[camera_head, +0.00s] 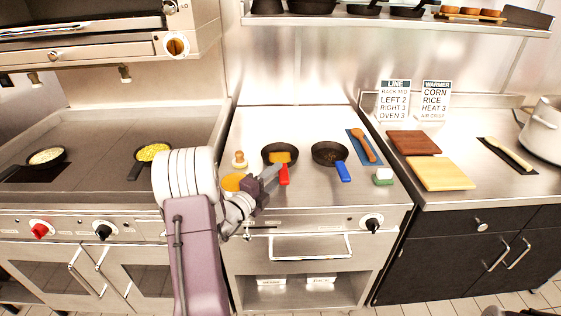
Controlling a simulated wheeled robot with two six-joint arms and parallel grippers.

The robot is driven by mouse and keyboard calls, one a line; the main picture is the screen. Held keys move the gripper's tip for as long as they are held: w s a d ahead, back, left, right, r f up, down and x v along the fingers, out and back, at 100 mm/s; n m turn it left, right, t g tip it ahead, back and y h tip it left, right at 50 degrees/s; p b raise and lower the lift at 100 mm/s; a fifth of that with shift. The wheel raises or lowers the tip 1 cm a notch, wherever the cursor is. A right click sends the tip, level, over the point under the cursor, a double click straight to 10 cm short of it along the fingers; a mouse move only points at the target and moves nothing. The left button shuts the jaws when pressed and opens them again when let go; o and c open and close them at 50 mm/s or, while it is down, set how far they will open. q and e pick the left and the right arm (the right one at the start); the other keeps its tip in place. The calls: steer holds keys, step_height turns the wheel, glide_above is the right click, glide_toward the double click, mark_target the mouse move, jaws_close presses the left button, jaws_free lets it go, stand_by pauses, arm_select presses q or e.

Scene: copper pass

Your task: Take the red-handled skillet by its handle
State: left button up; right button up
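The red-handled skillet (268,151) is a small black pan with an orange-yellow food in it. It sits on the steel worktop in the middle, and its red handle (284,177) points toward me. My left gripper (272,175) is at the left side of the red handle, very close to it. The gripper is too small and seen too much from the side to tell whether its fingers are open or touch the handle. My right gripper is not in view.
A blue-handled skillet (327,151) sits just to the right. A wooden-knobbed item (239,159) and a yellow-orange round thing (232,183) are to the left. A green-and-white block (383,177), a wooden spoon (362,144) and cutting boards (444,174) lie further right.

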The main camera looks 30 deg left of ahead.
mark_target(286, 164)
arm_select(q)
steer(key=w, duration=0.5)
steer(key=shift+w+d, duration=0.35)
steer(key=shift+w, duration=0.05)
steer(key=shift+s, duration=0.1)
steer(key=shift+c, duration=0.7)
jaws_close()
steer(key=shift+r, duration=0.15)
